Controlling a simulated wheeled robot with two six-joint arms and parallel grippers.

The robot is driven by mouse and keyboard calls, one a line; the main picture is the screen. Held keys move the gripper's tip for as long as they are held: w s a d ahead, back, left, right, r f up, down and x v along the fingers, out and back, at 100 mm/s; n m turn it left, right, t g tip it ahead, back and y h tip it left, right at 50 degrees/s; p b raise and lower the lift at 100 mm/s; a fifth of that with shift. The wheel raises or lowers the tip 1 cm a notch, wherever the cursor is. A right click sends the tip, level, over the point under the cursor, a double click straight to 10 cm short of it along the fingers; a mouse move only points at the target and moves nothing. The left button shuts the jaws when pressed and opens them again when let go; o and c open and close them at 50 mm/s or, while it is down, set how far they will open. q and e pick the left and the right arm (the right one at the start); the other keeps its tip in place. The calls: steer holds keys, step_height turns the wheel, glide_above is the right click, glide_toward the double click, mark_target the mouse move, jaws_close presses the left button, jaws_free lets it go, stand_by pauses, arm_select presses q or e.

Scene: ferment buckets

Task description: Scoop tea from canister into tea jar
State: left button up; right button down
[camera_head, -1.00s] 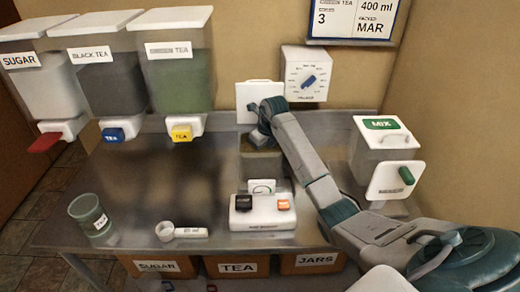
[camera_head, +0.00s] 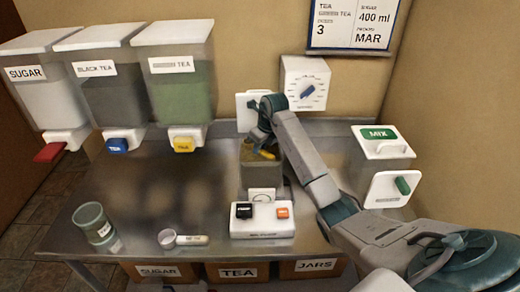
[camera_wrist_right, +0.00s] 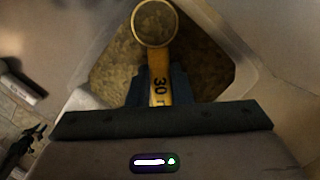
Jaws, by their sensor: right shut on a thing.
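My right gripper (camera_head: 260,142) is shut on the handle of a yellow scoop (camera_head: 265,154), marked "30" in the right wrist view (camera_wrist_right: 158,70). The scoop's round bowl points away from the fingers. The square, clear-walled canister (camera_head: 257,176) stands behind the scale, and the scoop is at its open mouth. In the right wrist view brown-green tea (camera_wrist_right: 204,62) lies below the scoop; how deep the bowl sits, and whether it is filled, I cannot tell. A greenish clear jar (camera_head: 95,228) with a label stands at the table's left front. My left gripper is out of view.
A white scale (camera_head: 263,230) with a black and an orange button stands before the canister. A white scoop (camera_head: 185,239) lies left of it. Dispensers for sugar (camera_head: 42,98) and tea (camera_head: 181,92) hang at the left. A MIX box (camera_head: 381,155) stands right. The table's middle left is clear.

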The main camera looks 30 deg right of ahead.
steer(key=shift+r+p, duration=1.9)
steer(key=shift+r, duration=1.5)
steer(key=shift+f, duration=0.15)
